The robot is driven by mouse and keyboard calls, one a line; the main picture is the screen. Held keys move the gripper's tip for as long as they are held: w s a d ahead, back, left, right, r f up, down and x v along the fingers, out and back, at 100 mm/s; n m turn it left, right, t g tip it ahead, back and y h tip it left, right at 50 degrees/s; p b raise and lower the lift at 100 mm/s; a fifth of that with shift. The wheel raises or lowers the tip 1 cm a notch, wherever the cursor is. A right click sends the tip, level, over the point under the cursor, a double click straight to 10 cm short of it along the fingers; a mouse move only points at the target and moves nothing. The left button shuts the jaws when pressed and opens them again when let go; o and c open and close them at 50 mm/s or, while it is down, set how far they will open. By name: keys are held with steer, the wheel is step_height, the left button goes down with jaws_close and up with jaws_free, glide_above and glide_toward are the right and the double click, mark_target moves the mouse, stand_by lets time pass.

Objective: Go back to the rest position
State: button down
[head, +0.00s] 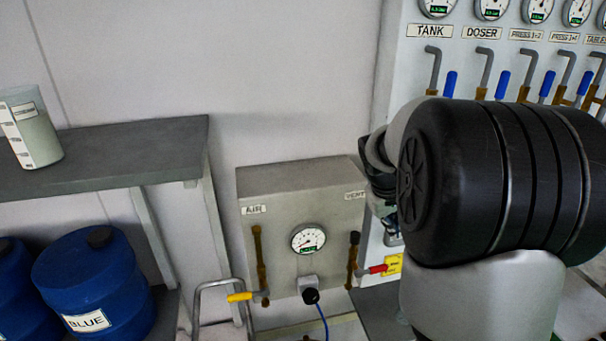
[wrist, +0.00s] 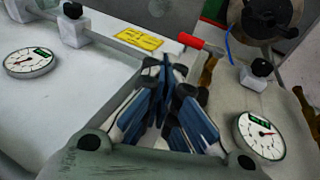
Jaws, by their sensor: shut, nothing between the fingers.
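My gripper (wrist: 166,68) shows in the wrist view, its fingers brought together with nothing between them. It points toward the grey panel with the yellow label (wrist: 139,39). A red valve handle (wrist: 191,41) lies just beyond the fingertips on the right; whether they touch it I cannot tell, but a gap seems to show. In the head view my arm covers the right side and hides most of the gripper. The red handle (head: 378,269) also shows there, at the lower right of the AIR/VENT box (head: 275,210).
The box has a gauge (head: 308,238) and a yellow handle (head: 240,297). A wall panel (head: 400,70) carries several gauges and blue-handled valves. At left, a grey shelf (head: 150,150) bears a beaker (head: 34,135), with blue drums (head: 88,275) below. Bare wall lies between shelf and panel.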

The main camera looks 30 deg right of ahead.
steer(key=s+a+f+n+t+y+b, duration=0.1)
steer(key=s+a+f+b, duration=0.2)
steer(key=a+b, duration=0.5)
steer(key=s+a+f+t+y+b, duration=0.15)
steer(key=s+a+b, duration=0.25)
steer(key=a, duration=0.8)
steer(key=s+a+f+n+y+b, duration=0.1)
steer(key=s+a+f+y+b, duration=0.1)
steer(key=s+a+f+b, duration=0.5)
steer(key=s+a+f+t, duration=0.1)
steer(key=s+a+f, duration=0.3)
steer(key=shift+a+b, duration=0.35)
steer(key=shift+b, duration=0.05)
steer(key=shift+d, duration=0.15)
